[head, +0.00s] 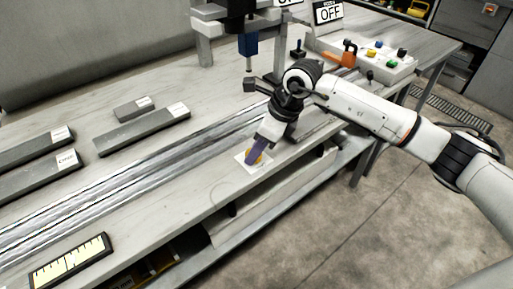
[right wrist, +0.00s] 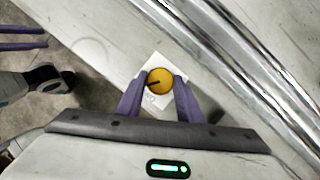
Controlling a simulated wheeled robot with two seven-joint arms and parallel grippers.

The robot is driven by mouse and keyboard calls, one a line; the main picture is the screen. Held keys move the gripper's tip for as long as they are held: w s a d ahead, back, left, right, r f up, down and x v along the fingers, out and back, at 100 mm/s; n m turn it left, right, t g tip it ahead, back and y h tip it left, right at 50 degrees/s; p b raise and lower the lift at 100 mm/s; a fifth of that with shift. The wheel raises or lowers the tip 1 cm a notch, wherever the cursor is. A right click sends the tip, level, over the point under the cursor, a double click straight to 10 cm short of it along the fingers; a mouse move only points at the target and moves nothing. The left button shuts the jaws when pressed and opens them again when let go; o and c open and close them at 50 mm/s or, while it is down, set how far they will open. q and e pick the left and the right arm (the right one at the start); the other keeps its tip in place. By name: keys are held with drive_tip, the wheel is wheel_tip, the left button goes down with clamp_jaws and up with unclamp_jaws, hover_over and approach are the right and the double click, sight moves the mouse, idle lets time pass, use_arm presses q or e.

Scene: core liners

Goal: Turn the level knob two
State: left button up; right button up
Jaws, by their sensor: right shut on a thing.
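The level knob (right wrist: 160,81) is a round yellow knob with a dark pointer line, on a white square plate (right wrist: 147,70) at the front edge of the workbench. In the right wrist view the purple fingers of my right gripper (right wrist: 160,92) stand on either side of it, shut on the knob. My left gripper is not in the head view.
Metal rails (head: 130,172) run along the bench behind the knob. Dark labelled bars (head: 143,131) lie further back. A yellow-faced gauge (head: 70,262) is at the front left. A control box with coloured buttons (head: 375,58) and an OFF sign (head: 328,12) stand at the back right.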

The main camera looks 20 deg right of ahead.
drive_tip(key=shift+m+t+h, duration=0.3)
drive_tip(key=shift+m+h, duration=0.1)
drive_tip(key=shift+m, duration=0.7)
drive_tip(key=o, duration=1.1)
drive_tip(key=shift+c, duration=0.2)
drive_tip(key=v, duration=1)
drive_tip(key=shift+s+r+b, duration=0.15)
drive_tip(key=shift+b, duration=0.25)
